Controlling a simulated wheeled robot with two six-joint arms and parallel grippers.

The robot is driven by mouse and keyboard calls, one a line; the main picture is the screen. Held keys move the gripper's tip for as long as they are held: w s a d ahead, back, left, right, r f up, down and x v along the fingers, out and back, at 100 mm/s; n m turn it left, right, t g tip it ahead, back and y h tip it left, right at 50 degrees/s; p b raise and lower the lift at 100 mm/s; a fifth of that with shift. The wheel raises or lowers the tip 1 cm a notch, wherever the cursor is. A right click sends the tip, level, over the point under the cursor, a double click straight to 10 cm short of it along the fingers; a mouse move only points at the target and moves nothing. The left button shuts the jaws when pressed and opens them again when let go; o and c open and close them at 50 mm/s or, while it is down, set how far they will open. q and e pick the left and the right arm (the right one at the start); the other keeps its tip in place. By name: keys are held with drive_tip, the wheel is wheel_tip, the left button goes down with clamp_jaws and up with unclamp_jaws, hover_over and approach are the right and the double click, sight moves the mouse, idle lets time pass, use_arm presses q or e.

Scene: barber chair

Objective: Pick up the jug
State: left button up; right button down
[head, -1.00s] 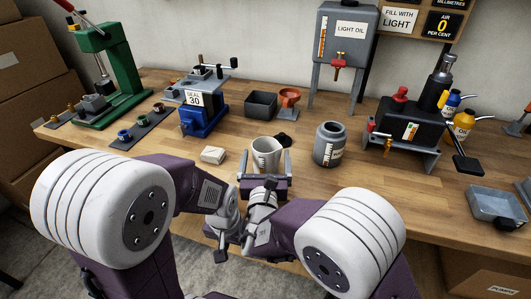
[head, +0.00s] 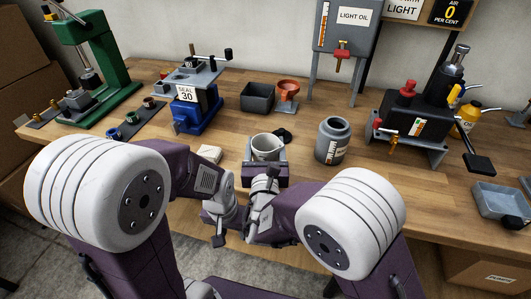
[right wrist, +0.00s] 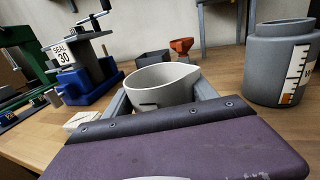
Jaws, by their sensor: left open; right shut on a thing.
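The jug (head: 267,142) is a pale, open-topped vessel with a pouring lip, upright at the bench's front middle. In the right wrist view the jug (right wrist: 160,80) sits between the two grey fingers of my right gripper (right wrist: 160,98), which is shut on it. The right gripper also shows in the head view (head: 265,160), reaching in from the near side. The jug's lower part is hidden, so I cannot tell whether it touches the bench. My left gripper (head: 219,238) is open, lower and nearer, off the bench's front edge; its fingers are hard to make out.
A grey canister (head: 332,142) stands right of the jug. A small white block (head: 209,153) lies to its left. Behind are a dark bin (head: 257,97), an orange funnel (head: 287,94) and a blue-based sealing device (head: 194,110). A black pump unit (head: 411,122) stands to the right.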

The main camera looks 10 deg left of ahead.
sight(266, 138)
drive_tip(key=shift+f, duration=0.25)
drive_tip(key=shift+r, duration=0.35)
wheel_tip(266, 138, up, 3)
drive_tip(key=shift+w+r+p, duration=0.1)
drive_tip(key=shift+p, duration=0.35)
drive_tip(key=s+d+r, duration=0.1)
drive_tip(key=d+r, duration=0.6)
drive_tip(key=d, duration=0.4)
drive_tip(key=shift+d, duration=0.35)
drive_tip(key=shift+r, duration=0.15)
